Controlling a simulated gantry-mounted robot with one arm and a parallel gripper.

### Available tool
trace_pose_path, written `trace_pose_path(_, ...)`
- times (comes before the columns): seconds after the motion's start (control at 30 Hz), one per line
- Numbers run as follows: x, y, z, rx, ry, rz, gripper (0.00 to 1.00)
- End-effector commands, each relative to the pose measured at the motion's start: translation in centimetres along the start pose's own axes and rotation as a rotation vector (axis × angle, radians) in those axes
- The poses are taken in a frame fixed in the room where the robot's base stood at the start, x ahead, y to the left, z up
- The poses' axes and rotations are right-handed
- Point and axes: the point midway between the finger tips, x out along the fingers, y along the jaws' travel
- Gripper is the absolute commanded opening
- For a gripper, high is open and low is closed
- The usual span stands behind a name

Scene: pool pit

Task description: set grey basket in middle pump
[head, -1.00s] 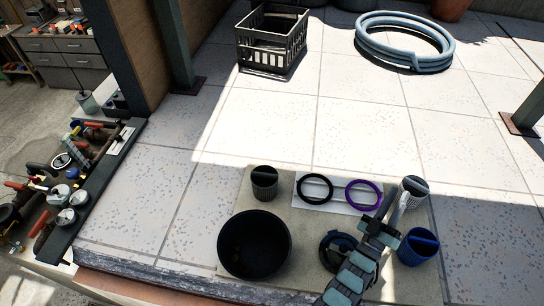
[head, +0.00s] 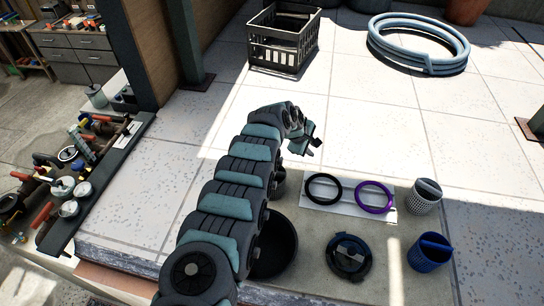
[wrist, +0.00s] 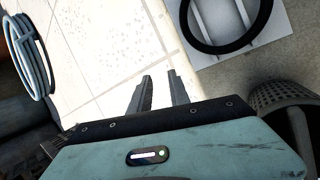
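A dark grey perforated basket (head: 279,182) stands on the beige mat (head: 393,285), partly hidden behind my arm in the head view. Its rim and mesh wall show at the right of the wrist view (wrist: 283,97). My gripper (head: 316,146) is above the paving just beyond the mat, up and apart from this basket. In the wrist view its two fingers (wrist: 160,82) are apart with nothing between them. A pale grey slotted basket (head: 425,199) stands at the mat's right side. Pumps and pipework (head: 69,187) lie at the left; I cannot tell which is the middle pump.
A black bowl (head: 277,255), a dark round lid (head: 349,257) and a blue basket (head: 429,256) are on the mat. A black ring (head: 310,188) and a purple ring (head: 374,210) lie on a white sheet. A crate (head: 284,58) and coiled hose (head: 417,62) stand behind.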

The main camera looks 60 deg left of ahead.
Motion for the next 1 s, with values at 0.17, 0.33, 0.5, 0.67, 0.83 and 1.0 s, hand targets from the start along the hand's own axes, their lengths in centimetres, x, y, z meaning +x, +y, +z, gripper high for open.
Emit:
trace_pose_path(0.17, -7.7, -4.6, -3.6, -0.209, -0.056, -0.218, 0.23)
trace_pose_path(0.33, -12.7, -7.7, -4.5, -0.332, -0.088, -0.347, 0.23)
trace_pose_path(0.5, -15.0, -9.2, -4.7, -0.387, -0.101, -0.404, 0.23)
trace_pose_path(0.67, -14.8, -9.6, -4.8, -0.392, -0.103, -0.411, 0.23)
trace_pose_path(0.83, -13.7, -10.1, -5.0, -0.390, -0.102, -0.410, 0.23)
trace_pose_path(1.0, -11.9, -11.2, -5.5, -0.389, -0.103, -0.408, 0.23)
